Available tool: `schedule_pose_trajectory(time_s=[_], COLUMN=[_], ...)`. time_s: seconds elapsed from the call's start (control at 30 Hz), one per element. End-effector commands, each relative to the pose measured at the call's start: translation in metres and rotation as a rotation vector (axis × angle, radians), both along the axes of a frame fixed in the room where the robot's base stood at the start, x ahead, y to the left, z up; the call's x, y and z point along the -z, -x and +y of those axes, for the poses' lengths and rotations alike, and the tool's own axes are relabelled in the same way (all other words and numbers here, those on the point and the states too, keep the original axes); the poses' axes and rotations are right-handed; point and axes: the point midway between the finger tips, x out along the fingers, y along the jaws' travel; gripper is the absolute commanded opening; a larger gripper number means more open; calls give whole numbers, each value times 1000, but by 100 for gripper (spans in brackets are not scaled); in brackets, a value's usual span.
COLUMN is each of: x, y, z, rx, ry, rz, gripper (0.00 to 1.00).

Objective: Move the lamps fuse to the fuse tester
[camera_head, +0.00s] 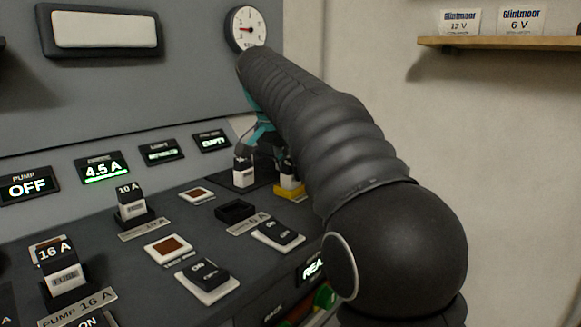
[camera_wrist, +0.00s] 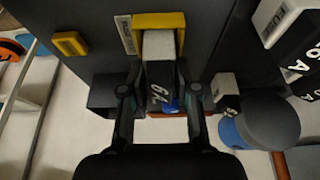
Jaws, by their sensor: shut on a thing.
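In the wrist view my gripper (camera_wrist: 159,92) is shut on a fuse (camera_wrist: 160,75) with a dark, numbered grip and a pale body. The fuse's pale end lies within the yellow frame (camera_wrist: 138,20) of a socket, which looks like the fuse tester. I cannot tell whether it is fully seated. In the head view the yellow socket (camera_head: 291,191) shows beside my arm, with a pale fuse body (camera_head: 288,180) just above it. My arm hides most of the gripper there. The display at the panel's right end (camera_head: 212,142) appears to read EMPTY. An empty black socket (camera_head: 236,210) has a 6 A label (camera_head: 250,224).
A 16 A fuse (camera_head: 64,276) and a 10 A fuse (camera_head: 131,205) stand in sockets to the left. Another fuse (camera_head: 244,172) stands close beside the yellow socket. Rocker switches (camera_head: 206,278) line the panel front. A shelf (camera_head: 500,43) is on the right wall.

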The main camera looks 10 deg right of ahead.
Motion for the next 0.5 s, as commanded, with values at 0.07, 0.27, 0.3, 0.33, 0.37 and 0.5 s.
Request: schedule_pose_trajectory(time_s=[0.07,0.27,0.3,0.33,0.37,0.5], x=[2,5,6,6,6,5], y=[0,0,0,0,0,0], z=[0,0,0,0,0,0], rx=[0,0,0,0,0,0], ry=[0,0,0,0,0,-1], rz=[0,-1,-1,-1,-1,-1], gripper=[0,0,0,0,35,41])
